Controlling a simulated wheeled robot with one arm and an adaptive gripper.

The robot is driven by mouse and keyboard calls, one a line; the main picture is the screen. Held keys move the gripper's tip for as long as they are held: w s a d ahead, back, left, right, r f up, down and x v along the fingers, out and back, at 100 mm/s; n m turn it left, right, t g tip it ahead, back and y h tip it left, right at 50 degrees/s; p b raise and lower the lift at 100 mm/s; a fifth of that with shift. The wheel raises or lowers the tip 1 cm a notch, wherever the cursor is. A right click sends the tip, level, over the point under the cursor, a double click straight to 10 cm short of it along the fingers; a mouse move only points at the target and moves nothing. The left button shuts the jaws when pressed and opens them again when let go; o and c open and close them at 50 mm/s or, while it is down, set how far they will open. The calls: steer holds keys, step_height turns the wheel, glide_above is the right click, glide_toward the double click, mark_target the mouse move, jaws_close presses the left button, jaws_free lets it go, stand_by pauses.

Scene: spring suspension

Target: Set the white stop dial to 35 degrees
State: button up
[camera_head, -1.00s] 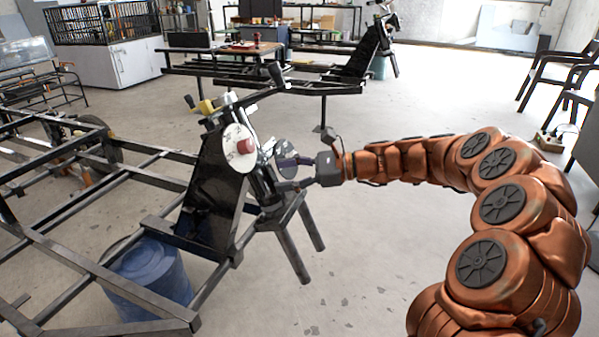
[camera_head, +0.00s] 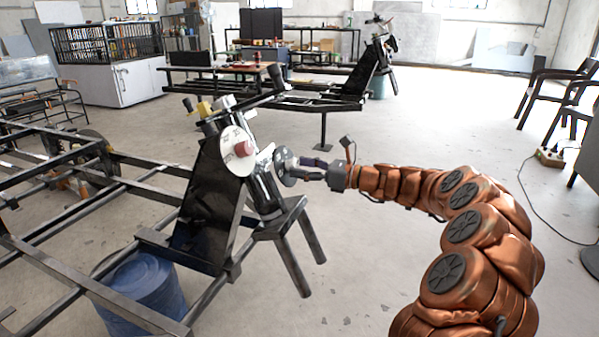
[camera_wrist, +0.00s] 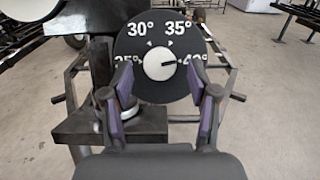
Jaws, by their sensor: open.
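The white stop dial (camera_wrist: 159,66) is a small round knob in the middle of a black scale disc (camera_wrist: 133,47) in the wrist view. Its dark pointer mark points right, toward the 40° label. The 30° and 35° labels are above it, and a partly covered label is at left. My gripper (camera_wrist: 159,75) is open, with one purple-padded finger on each side of the dial and gaps between them. In the head view, the black disc (camera_head: 285,160) is edge-on to my gripper (camera_head: 308,169); the white dial cannot be made out there.
A larger white disc with a red centre (camera_head: 233,160) stands left of the black disc on a black frame (camera_head: 205,205). A grey-legged stand (camera_head: 292,262) is below. A blue barrel (camera_head: 145,290) is at lower left.

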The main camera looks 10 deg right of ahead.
steer(key=shift+w+a, duration=0.35)
steer(key=shift+a, duration=0.1)
jaws_close()
stand_by(0.3)
